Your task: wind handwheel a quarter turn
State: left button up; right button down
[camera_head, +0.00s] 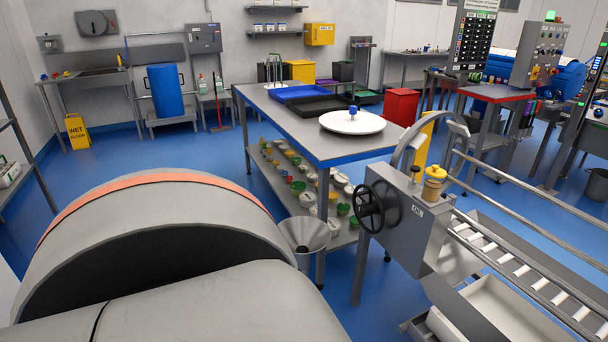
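A black spoked handwheel (370,208) is mounted on the left side of a grey metal housing (410,222). The housing stands at the near end of a roller conveyor, right of centre. A yellow-topped fitting (434,180) sits on top of the housing. The wheel looks free, with nothing touching it. Neither of my grippers shows in the head view. A large grey part of my own arm with an orange band fills the lower left, close to the camera, and hides the floor there.
A steel table (290,122) with a white round turntable (352,121) and trays stands behind the wheel. A metal funnel (304,234) is left of the wheel. Conveyor rails (530,187) run off to the right. Open blue floor (160,150) lies at the back left.

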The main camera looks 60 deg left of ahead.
aim_at(370, 208)
jog(key=u, duration=1.5)
